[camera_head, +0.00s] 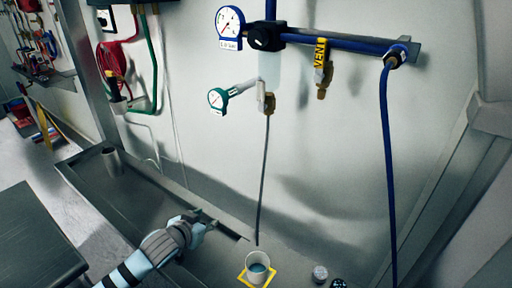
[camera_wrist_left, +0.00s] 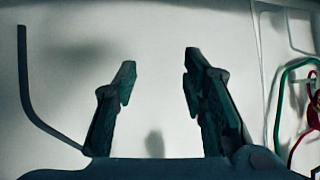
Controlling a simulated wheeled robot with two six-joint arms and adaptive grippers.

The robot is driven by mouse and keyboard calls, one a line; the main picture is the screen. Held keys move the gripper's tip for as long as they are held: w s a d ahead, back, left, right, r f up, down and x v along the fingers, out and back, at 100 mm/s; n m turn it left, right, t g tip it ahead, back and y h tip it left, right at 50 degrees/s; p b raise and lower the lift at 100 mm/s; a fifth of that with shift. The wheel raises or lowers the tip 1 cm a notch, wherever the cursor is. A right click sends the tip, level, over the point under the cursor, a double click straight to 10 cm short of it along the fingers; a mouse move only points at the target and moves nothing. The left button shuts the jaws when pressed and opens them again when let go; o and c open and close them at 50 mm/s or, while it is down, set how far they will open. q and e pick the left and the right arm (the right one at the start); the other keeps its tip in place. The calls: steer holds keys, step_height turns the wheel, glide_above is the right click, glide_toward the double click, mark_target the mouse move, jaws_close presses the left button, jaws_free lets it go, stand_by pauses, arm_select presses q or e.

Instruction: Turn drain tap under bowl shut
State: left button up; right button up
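The drain tap (camera_head: 266,98) is a small pale and brass-coloured fitting on the wall. It sits below a pale, clear-looking bowl (camera_head: 267,66) under a black valve head. A thin grey drain tube (camera_head: 263,170) hangs from the tap towards a white cup (camera_head: 258,268) with dark liquid in it. I cannot tell how far the tap is turned. My left gripper (camera_head: 205,216) is low and left of the tap, well apart from it. In the left wrist view its two fingers (camera_wrist_left: 158,80) are spread with nothing between them. My right gripper is not in view.
A white-and-green gauge (camera_head: 216,98) sticks out just left of the tap. A yellow VENT tap (camera_head: 321,66) hangs to the right from a blue pipe (camera_head: 345,42), and a blue hose (camera_head: 388,160) runs down. The wall between my gripper and the tap is mostly bare.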

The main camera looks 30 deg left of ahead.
arm_select(q)
steer(key=w+r+m+t+h, duration=0.1)
steer(key=w+r+t, duration=0.2)
steer(key=r, duration=0.9)
steer(key=w+r+t+h, duration=0.15)
steer(key=w+r, duration=0.25)
steer(key=r, duration=0.8)
steer(key=m+t+h+p, duration=0.1)
steer(key=m+t+h, duration=0.1)
steer(key=t, duration=0.1)
glide_toward(260, 83)
steer(key=s+a, duration=0.1)
steer(key=s, duration=0.5)
steer(key=shift+g, duration=0.25)
steer(key=w+p, duration=0.2)
steer(key=w, duration=0.2)
steer(key=w+d+p, duration=0.1)
steer(key=w+p, duration=0.1)
steer(key=w, duration=0.3)
steer(key=w+d+p, duration=0.1)
steer(key=w, duration=0.3)
steer(key=shift+w+r+p, duration=0.35)
steer(key=shift+w+p, duration=0.05)
steer(key=shift+w, duration=0.3)
steer(key=shift+a+f, duration=0.15)
steer(key=shift+a, duration=0.1)
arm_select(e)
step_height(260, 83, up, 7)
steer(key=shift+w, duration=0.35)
